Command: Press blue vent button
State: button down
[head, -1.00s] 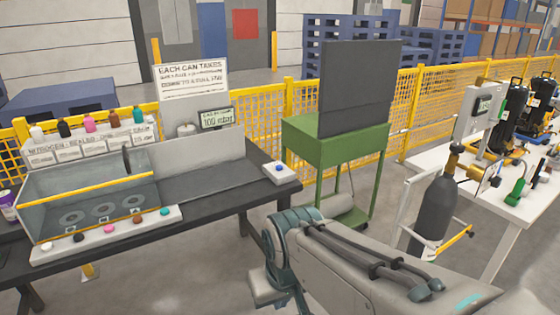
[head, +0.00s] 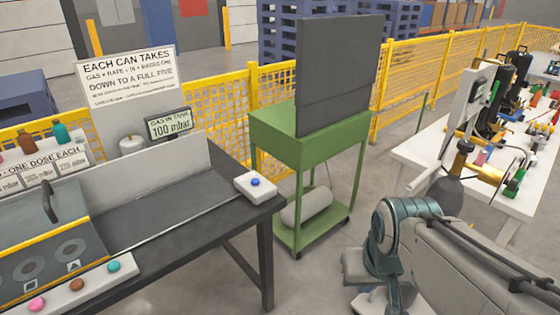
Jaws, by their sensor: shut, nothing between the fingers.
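The blue button (head: 255,182) sits on top of a small white box (head: 244,193) at the right end of the dark workbench (head: 190,225). It stands clear, with nothing over it. Whether it is pressed cannot be told. A display (head: 169,125) behind the bench reads "GAS IN TANK 100 mbar". My arm (head: 450,262) reaches in from the lower right, well to the right of the bench. My gripper does not show.
A green cart (head: 310,150) with a dark upright panel (head: 340,75) stands just right of the bench. Pink, brown and teal buttons line a front strip (head: 95,283). A white table (head: 430,160) stands at the right. Bare floor lies between bench and arm.

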aim_at(256, 181)
jog(key=u, duration=0.2)
jog(key=i, duration=1.05)
jog(key=u, duration=0.55)
